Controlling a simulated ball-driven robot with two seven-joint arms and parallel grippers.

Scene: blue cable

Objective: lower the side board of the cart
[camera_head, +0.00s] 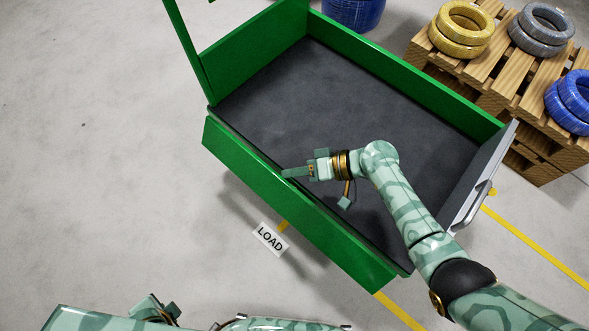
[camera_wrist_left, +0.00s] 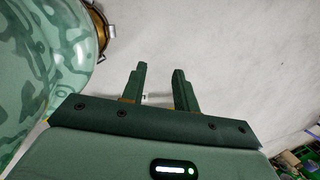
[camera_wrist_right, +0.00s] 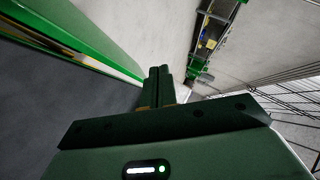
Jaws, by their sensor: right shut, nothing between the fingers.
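The cart (camera_head: 330,95) is green with a dark grey bed. Its near side board (camera_head: 290,205) hangs down outside the bed edge, and that side of the bed is open. The far board (camera_head: 410,80) and the left end board (camera_head: 255,50) stand up. My right gripper (camera_head: 284,173) is shut and empty, over the near bed edge close to the lowered board's top; its closed fingers show in the right wrist view (camera_wrist_right: 160,72). My left gripper (camera_wrist_left: 160,85) is open and empty, away from the cart; only part of that arm shows at the head view's bottom.
A wooden pallet stack (camera_head: 500,75) with yellow (camera_head: 460,30), grey (camera_head: 540,28) and blue (camera_head: 572,100) cable coils stands beyond the cart. A grey handle (camera_head: 470,205) is at the cart's right end. A LOAD sign (camera_head: 270,239) and yellow lines mark the floor. The left floor is clear.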

